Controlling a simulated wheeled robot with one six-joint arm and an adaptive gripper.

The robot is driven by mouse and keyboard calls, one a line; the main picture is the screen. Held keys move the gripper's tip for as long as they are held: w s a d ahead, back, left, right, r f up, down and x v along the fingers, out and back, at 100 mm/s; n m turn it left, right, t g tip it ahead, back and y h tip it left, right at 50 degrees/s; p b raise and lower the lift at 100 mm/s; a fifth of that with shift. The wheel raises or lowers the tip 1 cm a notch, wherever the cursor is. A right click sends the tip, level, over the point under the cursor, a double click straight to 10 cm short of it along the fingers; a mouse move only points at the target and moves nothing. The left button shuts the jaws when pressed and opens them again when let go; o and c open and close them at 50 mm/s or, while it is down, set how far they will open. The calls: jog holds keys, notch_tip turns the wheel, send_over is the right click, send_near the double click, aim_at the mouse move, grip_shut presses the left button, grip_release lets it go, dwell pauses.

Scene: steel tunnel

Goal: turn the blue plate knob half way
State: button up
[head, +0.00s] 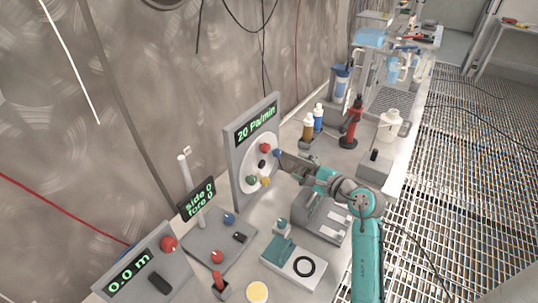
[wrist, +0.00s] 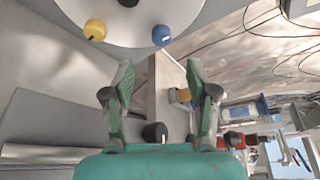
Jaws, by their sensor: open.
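The blue knob (head: 277,153) sits at the right edge of a pale round plate (head: 246,170) on an upright grey panel that reads "20 Pa/min". In the wrist view the blue knob (wrist: 161,35) lies just beyond the fingertips, roughly centred between them. My gripper (head: 287,162) is beside the panel's right edge, close to the blue knob. In the wrist view my gripper (wrist: 160,75) is open, with nothing between its fingers; I see no contact with the knob.
The plate also carries a red knob (head: 265,147), a yellow knob (head: 265,181), a green knob (head: 251,179) and a black centre knob (head: 262,163). Bottles (head: 308,127) stand behind my gripper. A grey device (head: 321,217) lies below the arm.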

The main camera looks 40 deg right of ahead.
aim_at(280, 154)
jog(key=x, duration=1.1)
jog(key=shift+d, duration=0.15)
jog(key=shift+s, duration=0.1)
grip_shut()
